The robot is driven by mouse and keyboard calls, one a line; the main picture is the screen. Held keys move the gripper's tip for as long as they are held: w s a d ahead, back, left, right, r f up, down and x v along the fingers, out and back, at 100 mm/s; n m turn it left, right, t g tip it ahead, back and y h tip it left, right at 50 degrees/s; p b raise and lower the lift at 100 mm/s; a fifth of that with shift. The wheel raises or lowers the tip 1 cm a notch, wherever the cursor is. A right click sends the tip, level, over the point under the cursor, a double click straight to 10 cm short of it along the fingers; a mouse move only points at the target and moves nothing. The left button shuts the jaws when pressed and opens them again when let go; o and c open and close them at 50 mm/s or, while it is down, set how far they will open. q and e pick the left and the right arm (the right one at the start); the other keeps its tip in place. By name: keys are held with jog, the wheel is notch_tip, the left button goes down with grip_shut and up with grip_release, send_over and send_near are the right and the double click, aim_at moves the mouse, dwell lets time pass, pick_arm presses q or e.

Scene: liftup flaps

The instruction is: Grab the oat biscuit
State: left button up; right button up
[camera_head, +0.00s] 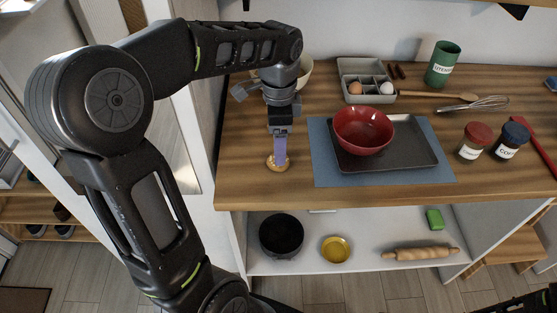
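The oat biscuit (278,164) is a small round golden-brown piece near the front left of the wooden counter. My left gripper (280,158) points straight down over it, with its purplish fingers reaching the biscuit's middle in the picture. The fingers overlap in this view, so I cannot tell whether they are apart or closed on the biscuit. They hide part of the biscuit. Only a dark piece of my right arm shows at the bottom right corner, and its fingertips are out of view.
A red bowl (363,127) sits on a dark tray (418,143) over a blue mat (328,175), right of the biscuit. A pale bowl (305,72) stands behind my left gripper. Jars and utensils occupy the right side. Clear wood lies around the biscuit.

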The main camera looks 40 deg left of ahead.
pick_arm(q)
notch_tip(320, 180, down, 5)
jog(key=shift+s, duration=0.15)
dwell(0.6)
jog(key=c, duration=1.4)
notch_tip(320, 180, up, 10)
dwell(0.6)
